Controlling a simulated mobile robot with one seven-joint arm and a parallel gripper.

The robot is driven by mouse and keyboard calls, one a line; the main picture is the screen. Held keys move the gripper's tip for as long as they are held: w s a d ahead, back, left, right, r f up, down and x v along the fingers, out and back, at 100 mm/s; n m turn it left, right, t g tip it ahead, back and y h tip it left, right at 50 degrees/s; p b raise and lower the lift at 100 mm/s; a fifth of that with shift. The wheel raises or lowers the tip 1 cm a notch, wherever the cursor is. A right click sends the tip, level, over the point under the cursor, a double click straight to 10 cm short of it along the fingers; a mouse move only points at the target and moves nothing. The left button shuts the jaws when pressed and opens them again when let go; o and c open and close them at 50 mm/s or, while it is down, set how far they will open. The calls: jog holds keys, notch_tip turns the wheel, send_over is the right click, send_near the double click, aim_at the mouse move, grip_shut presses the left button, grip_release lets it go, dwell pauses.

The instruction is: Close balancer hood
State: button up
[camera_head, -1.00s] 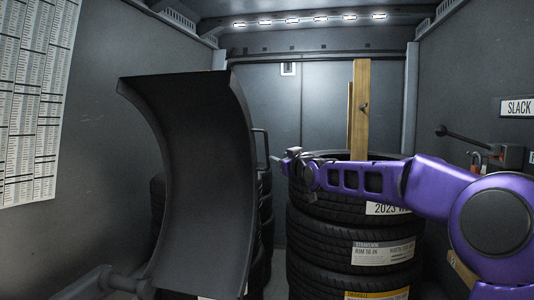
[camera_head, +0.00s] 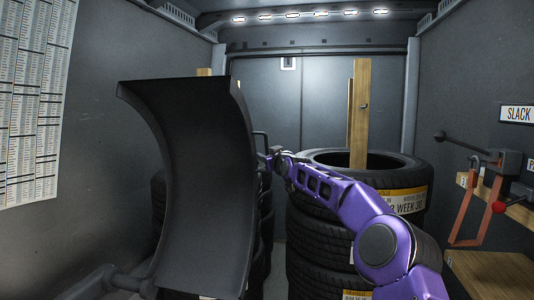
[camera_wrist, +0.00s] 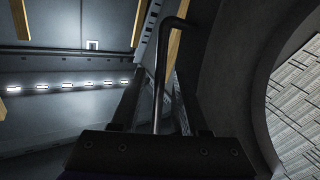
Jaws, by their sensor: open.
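The balancer hood (camera_head: 195,180) is a dark curved panel standing raised on the left in the head view; its curved face also fills the right of the wrist view (camera_wrist: 225,75). A thin bent handle (camera_head: 265,140) sticks out from its right edge. My gripper (camera_head: 274,160) is at that handle, with the purple arm reaching in from the lower right. In the wrist view the open fingers (camera_wrist: 158,100) stand on either side of the handle bar (camera_wrist: 160,75) as pictured. I cannot tell whether they touch it. The body of the balancer below the hood is mostly out of view.
A tall tyre stack (camera_head: 318,225) stands right of the hood, behind my arm, with a wooden post (camera_head: 360,115) behind it. More tyres are partly hidden behind the hood. A wooden shelf (camera_head: 515,210) with a red-handled tool is on the right wall.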

jog(key=shift+w, duration=0.1)
grip_shut()
dwell(1.5)
